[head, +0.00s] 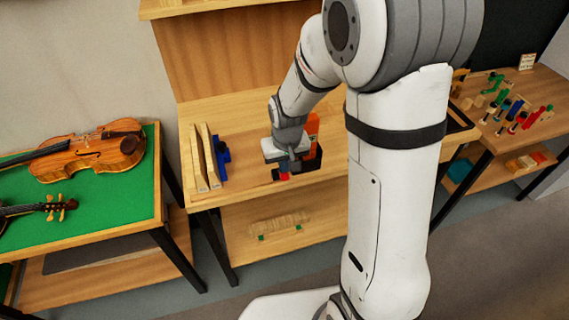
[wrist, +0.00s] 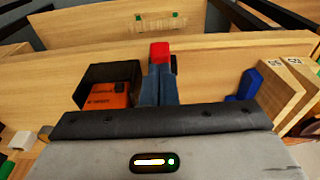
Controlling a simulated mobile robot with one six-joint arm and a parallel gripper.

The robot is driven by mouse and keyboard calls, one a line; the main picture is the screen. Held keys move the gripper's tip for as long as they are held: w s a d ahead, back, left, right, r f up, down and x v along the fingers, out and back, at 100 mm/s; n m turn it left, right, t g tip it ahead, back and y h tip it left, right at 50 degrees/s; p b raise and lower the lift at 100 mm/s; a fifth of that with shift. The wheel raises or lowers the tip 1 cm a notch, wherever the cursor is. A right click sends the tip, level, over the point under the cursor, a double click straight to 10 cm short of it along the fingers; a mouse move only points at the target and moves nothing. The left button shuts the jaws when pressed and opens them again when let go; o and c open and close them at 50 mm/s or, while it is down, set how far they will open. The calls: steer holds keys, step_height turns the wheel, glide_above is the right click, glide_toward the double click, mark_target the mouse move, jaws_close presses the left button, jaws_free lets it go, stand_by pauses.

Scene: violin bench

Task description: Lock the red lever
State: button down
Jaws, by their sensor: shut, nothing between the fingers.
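The red lever (wrist: 160,50) shows at the ends of my fingers in the wrist view, with a small dark part beside it. It is a small red patch (head: 283,176) near the bench's front edge in the head view. My gripper (wrist: 158,85) is shut, its dark blue-grey fingers together and pointing at the red part. In the head view my gripper (head: 285,162) is low over the bench front. I cannot tell whether the fingers touch the lever. What the lever is mounted on is mostly hidden.
An orange-and-black block (wrist: 105,95) stands close beside my fingers. A blue object (head: 222,150) and upright wooden pieces (head: 200,160) stand left on the wooden bench (head: 228,112). A green-topped table (head: 90,190) with violins is further left. A tool-laden table (head: 545,90) is at right.

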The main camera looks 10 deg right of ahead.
steer(key=shift+w+r, duration=0.2)
steer(key=r, duration=0.1)
steer(key=w+r+p, duration=0.1)
steer(key=r+p, duration=0.1)
steer(key=r, duration=0.1)
steer(key=shift+w+a, duration=0.1)
steer(key=shift+w, duration=0.15)
step_height(320, 180, up, 9)
steer(key=s+b, duration=0.1)
steer(key=s, duration=0.1)
steer(key=shift+s+d, duration=0.2)
steer(key=shift+s, duration=0.15)
steer(key=s+d+r+m+t, duration=0.1)
steer(key=s+d+r, duration=0.1)
steer(key=s, duration=0.6)
steer(key=s+d+r, duration=0.2)
steer(key=s+d, duration=0.3)
steer(key=s, duration=0.3)
steer(key=shift+m+t, duration=0.4)
steer(key=shift+s+r, duration=0.1)
steer(key=shift+s, duration=0.05)
